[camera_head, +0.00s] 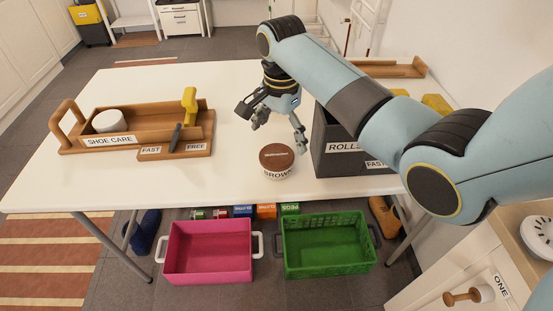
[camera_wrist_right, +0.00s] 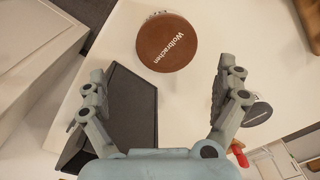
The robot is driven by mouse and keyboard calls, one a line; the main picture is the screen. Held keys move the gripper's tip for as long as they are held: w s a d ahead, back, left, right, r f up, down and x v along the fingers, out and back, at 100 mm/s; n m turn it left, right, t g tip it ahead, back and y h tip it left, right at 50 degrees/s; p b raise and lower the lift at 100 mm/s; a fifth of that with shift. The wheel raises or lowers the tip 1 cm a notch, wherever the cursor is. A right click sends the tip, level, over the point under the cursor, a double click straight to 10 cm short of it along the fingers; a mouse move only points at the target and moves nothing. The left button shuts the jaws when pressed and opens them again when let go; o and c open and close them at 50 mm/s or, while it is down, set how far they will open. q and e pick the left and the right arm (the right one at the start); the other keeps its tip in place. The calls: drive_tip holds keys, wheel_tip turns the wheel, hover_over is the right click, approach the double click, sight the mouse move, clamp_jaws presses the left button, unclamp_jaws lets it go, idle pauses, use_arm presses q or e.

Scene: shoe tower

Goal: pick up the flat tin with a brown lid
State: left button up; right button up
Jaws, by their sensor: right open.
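The flat tin with a brown lid (camera_head: 277,158) stands upright on the white table near its front edge, its label partly readable below the lid. In the right wrist view the tin (camera_wrist_right: 167,42) shows its lid from above, beyond and between my fingertips. My right gripper (camera_head: 278,127) is open and empty, above the table just behind the tin in the head view. Its two fingers are wide apart in the right wrist view (camera_wrist_right: 162,78), and neither touches the tin. My left gripper is not in view.
A dark box labelled ROLLS (camera_head: 335,150) stands close right of the tin. A wooden shoe care tray (camera_head: 85,140) with a white round item (camera_head: 109,121) is at left. Pink (camera_head: 208,253) and green (camera_head: 328,247) crates sit below the front edge.

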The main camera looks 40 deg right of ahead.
sight(278, 154)
drive_tip(key=shift+w+r+m, duration=0.3)
drive_tip(key=shift+w+m, duration=0.2)
drive_tip(key=shift+w, duration=0.15)
drive_tip(key=shift+w+d+f, duration=0.1)
drive_tip(key=shift+w+f, duration=0.05)
drive_tip(key=shift+f, duration=0.1)
wheel_tip(278, 154, down, 5)
drive_tip(key=shift+r+b, duration=0.15)
drive_tip(key=shift+b, duration=0.25)
drive_tip(key=f, duration=0.5)
drive_tip(key=shift+s+d+f+b, duration=0.15)
drive_tip(key=shift+s+b, duration=0.1)
drive_tip(key=shift+b, duration=0.15)
drive_tip(key=c, duration=1.2)
